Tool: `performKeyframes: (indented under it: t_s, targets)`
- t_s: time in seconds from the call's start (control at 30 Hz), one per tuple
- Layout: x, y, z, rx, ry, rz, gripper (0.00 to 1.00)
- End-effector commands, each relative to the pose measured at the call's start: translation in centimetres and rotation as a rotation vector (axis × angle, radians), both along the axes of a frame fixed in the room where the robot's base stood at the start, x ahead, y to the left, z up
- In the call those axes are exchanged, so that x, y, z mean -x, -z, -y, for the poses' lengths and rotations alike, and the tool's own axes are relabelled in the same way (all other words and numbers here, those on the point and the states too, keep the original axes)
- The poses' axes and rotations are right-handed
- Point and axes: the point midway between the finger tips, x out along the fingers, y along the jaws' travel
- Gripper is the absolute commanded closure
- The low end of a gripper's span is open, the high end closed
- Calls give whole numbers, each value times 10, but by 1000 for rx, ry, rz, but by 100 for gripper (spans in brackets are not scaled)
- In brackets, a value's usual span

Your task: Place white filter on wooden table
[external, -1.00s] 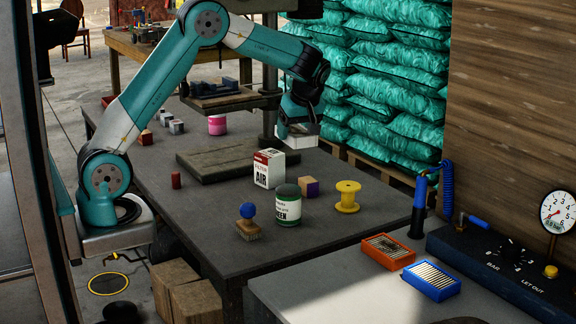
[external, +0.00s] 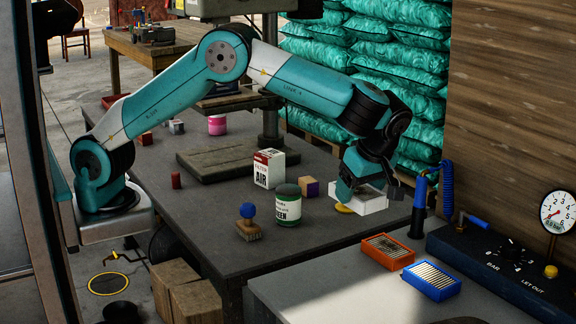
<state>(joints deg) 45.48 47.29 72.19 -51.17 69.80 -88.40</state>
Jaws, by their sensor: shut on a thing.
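The white filter (external: 372,204) is a pale, box-shaped piece at the right of the dark table. My gripper (external: 368,186) is shut on it from above, just above or beside the yellow spool (external: 344,209), which is mostly hidden. I cannot tell how far the filter is above the tabletop. A table with a brown wooden top (external: 122,45) stands at the back left.
The dark table (external: 300,238) holds a filter box (external: 269,168), a green can (external: 287,205), a brush (external: 248,222) and a purple-and-wood block (external: 308,187). The orange (external: 388,248) and blue (external: 432,280) filters lie on a grey bench (external: 330,295).

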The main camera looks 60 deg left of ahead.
Motion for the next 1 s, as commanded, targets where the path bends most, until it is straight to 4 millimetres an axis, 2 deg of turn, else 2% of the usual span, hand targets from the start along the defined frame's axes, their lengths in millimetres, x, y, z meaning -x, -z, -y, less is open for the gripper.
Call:
performKeyframes:
  t_s: [0.03, 0.2, 0.33, 0.43, 0.63, 0.83, 1.0]
  targets:
    - [1, 23, -1, -2, 0, -4, 55]
    - [0, 67, -2, -3, 0, -4, 55]
    - [0, 95, -1, -2, 0, -3, 55]
    - [0, 108, -1, -1, -1, -2, 55]
    - [0, 122, -1, 0, 0, 0, 55]
    - [0, 152, -1, -1, 0, -2, 55]
    - [-1, 158, -1, 2, 0, 1, 55]
